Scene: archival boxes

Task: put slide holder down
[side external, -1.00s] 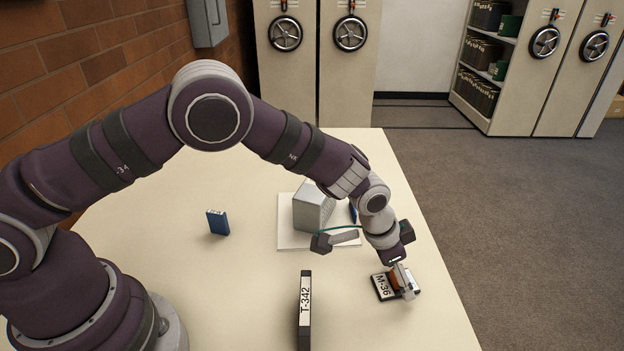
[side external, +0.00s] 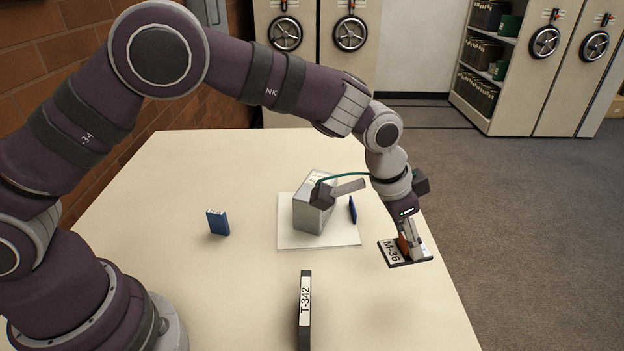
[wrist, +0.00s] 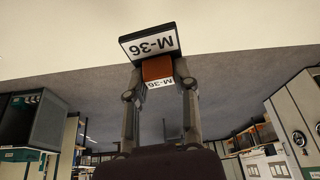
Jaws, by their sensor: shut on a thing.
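The slide holder (side external: 394,251), a flat black piece with a white M-36 label, is at my gripper's fingertips near the table's right edge. An orange-brown block (wrist: 157,69) on it, with a smaller M-36 label, sits between the fingers in the wrist view. The slide holder's black and white face (wrist: 150,43) shows just beyond it. My gripper (side external: 410,240) points down and is shut on the slide holder by this block. The holder looks raised above the table, but its exact height cannot be told.
A grey box (side external: 310,214) and a blue item (side external: 352,209) are on a white pad (side external: 290,241). A small blue box (side external: 217,222) stands left. The front right tabletop is clear.

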